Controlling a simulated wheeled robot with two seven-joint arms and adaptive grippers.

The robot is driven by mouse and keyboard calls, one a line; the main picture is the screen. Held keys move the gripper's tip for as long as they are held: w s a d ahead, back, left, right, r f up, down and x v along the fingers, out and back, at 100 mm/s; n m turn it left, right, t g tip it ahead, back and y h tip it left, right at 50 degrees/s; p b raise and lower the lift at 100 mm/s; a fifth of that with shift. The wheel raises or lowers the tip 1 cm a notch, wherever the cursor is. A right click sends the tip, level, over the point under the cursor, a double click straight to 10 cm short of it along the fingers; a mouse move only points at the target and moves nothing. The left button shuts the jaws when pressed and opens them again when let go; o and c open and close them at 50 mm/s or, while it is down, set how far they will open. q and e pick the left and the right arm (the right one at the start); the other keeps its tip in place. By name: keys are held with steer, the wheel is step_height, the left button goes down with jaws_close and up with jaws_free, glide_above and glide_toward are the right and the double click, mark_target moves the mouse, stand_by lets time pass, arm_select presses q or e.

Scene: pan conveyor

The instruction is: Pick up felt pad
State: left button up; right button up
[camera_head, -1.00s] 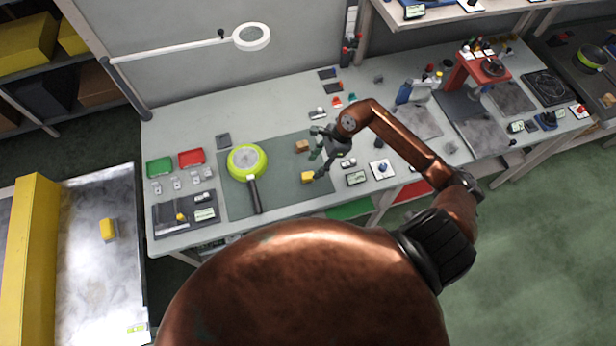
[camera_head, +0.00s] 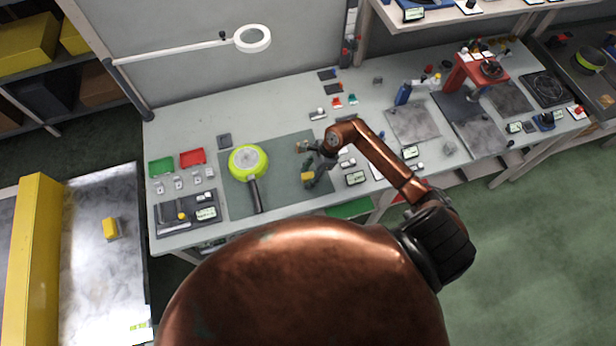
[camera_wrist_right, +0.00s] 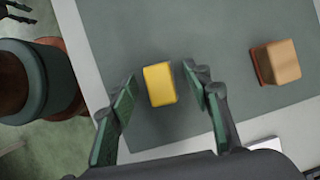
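Two small blocks lie on the dark grey mat (camera_head: 232,200). One is yellow (camera_wrist_right: 159,84), and also shows in the head view (camera_head: 307,177). The other is tan with a red-brown underside (camera_wrist_right: 276,62), partly hidden by the gripper in the head view. I cannot tell for certain which is the felt pad. My right gripper (camera_wrist_right: 159,74) is open, with the yellow block between and just beyond its green-padded fingertips, apart from both. In the head view it is over the mat's right part (camera_head: 311,164). A dark, cut-off shape at the wrist view's upper left may be my left gripper (camera_wrist_right: 17,11).
A lime-green pan (camera_head: 247,161) lies on the mat's left part. Green (camera_head: 160,167) and red (camera_head: 192,157) trays and a dark tool tray (camera_head: 187,214) are farther left. A conveyor with a yellow block (camera_head: 110,228) is at the lower left. The table's back left is clear.

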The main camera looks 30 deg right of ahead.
mark_target(304, 177)
jaws_close()
stand_by(0.3)
steer(key=shift+r, duration=0.1)
steer(key=shift+r, duration=0.4)
step_height(304, 177, up, 3)
steer(key=shift+s+a+f+b, duration=0.1)
steer(key=shift+s+f+b, duration=0.05)
steer(key=shift+b, duration=0.4)
steer(key=s+a+r+b, duration=0.1)
steer(key=s+a+r, duration=0.7)
steer(key=s, duration=0.3)
steer(key=shift+r+b, duration=0.35)
steer(key=shift+r, duration=0.35)
